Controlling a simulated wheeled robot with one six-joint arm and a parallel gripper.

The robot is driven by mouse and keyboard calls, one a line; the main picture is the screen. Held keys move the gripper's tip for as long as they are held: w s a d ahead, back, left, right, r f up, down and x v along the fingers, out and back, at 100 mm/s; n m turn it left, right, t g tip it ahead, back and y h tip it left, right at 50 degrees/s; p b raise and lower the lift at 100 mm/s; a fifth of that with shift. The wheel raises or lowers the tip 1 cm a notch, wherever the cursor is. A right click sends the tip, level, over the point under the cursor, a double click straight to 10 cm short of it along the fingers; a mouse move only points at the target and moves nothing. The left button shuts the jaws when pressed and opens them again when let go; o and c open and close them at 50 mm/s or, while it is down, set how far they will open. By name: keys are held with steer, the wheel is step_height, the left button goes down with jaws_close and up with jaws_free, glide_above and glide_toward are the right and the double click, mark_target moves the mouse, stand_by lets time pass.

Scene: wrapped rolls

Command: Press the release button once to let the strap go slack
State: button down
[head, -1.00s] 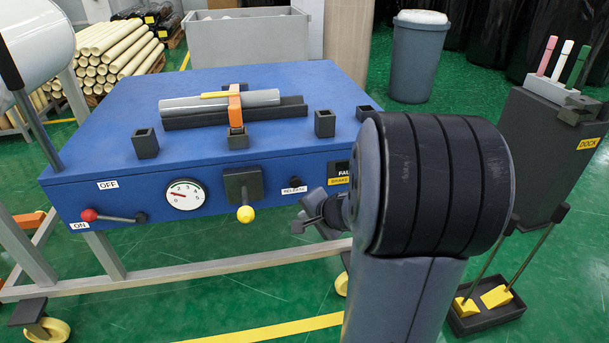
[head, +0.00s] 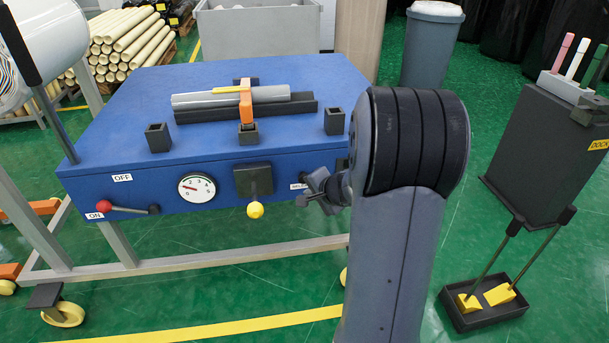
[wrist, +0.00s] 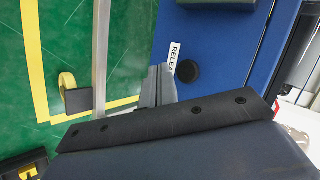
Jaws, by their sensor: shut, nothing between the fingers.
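The release button (wrist: 187,71) is a round black knob on the blue front panel, beside its white label (wrist: 174,57). In the head view the label (head: 298,186) shows in part, and my arm hides the button. The orange strap (head: 246,108) crosses a grey roll (head: 200,101) on the bench top, with a yellow strip under it. My gripper (head: 303,199) is shut and empty, low in front of the panel. In the wrist view its fingertips (wrist: 161,69) are beside the label, a little left of the button. I cannot tell whether they touch the panel.
A dial gauge (head: 197,188), a yellow-knobbed lever (head: 255,210) and a red-knobbed lever (head: 105,206) are on the bench front (head: 150,190). A dark dock cabinet (head: 550,140) and a tray (head: 480,318) stand to the right. The green floor before the bench is open.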

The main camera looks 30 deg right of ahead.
steer(key=shift+w+d, duration=0.2)
steer(key=shift+w, duration=0.45)
steer(key=shift+w+d, duration=0.15)
steer(key=shift+w, duration=0.5)
stand_by(1.1)
steer(key=shift+w+d, duration=0.15)
steer(key=shift+w, duration=0.25)
steer(key=shift+w+d, duration=0.25)
steer(key=shift+w, duration=0.6)
stand_by(0.8)
stand_by(0.4)
steer(key=shift+s+a+b, duration=0.2)
steer(key=shift+s+b, duration=0.1)
steer(key=shift+s, duration=0.35)
steer(key=shift+s+a+b, duration=0.2)
steer(key=shift+s+b, duration=0.1)
steer(key=shift+s, duration=0.3)
